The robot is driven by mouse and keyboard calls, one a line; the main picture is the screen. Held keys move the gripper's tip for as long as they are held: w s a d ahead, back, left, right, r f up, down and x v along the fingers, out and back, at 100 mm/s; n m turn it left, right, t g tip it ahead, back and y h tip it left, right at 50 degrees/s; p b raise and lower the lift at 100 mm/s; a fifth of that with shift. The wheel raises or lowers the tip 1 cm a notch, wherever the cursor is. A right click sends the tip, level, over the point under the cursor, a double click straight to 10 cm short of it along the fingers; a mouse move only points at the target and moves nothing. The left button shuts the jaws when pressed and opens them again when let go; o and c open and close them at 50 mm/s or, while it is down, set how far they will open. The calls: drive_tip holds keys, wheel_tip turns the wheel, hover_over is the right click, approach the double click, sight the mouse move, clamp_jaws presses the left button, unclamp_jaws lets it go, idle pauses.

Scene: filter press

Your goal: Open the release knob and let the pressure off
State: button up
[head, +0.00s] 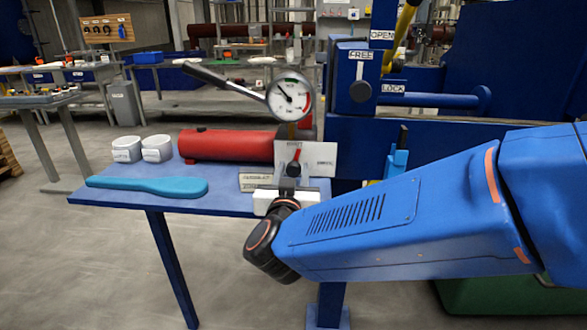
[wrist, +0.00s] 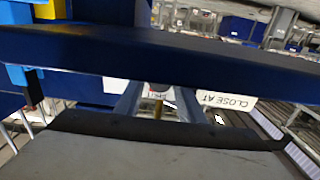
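The release knob (head: 293,168) is a small dark knob with a red pointer angled up, in front of a white plate (head: 321,156) below the gauge. The plate's writing is too small to read. The round pressure gauge (head: 290,98) has a white face with green and red arcs; its dark needle points up and left. My gripper (head: 289,184) is at the table's front edge, just below and in front of the knob. In the wrist view my gripper (wrist: 158,100) has its two fingers apart, with a brass-coloured stem visible between them. Whether they touch the knob is unclear.
A red cylinder (head: 228,145) with a dark lever (head: 222,80) lies on the blue table (head: 225,203). A teal tool (head: 148,186) and two white cups (head: 142,149) are at its left. Blue press framing (head: 355,135) rises at right.

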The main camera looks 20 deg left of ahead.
drive_tip(key=shift+x, duration=0.9)
drive_tip(key=c, duration=0.7)
drive_tip(key=shift+m, duration=1.5)
drive_tip(key=shift+c, duration=0.2)
drive_tip(key=o, duration=0.7)
drive_tip(key=shift+o, duration=0.2)
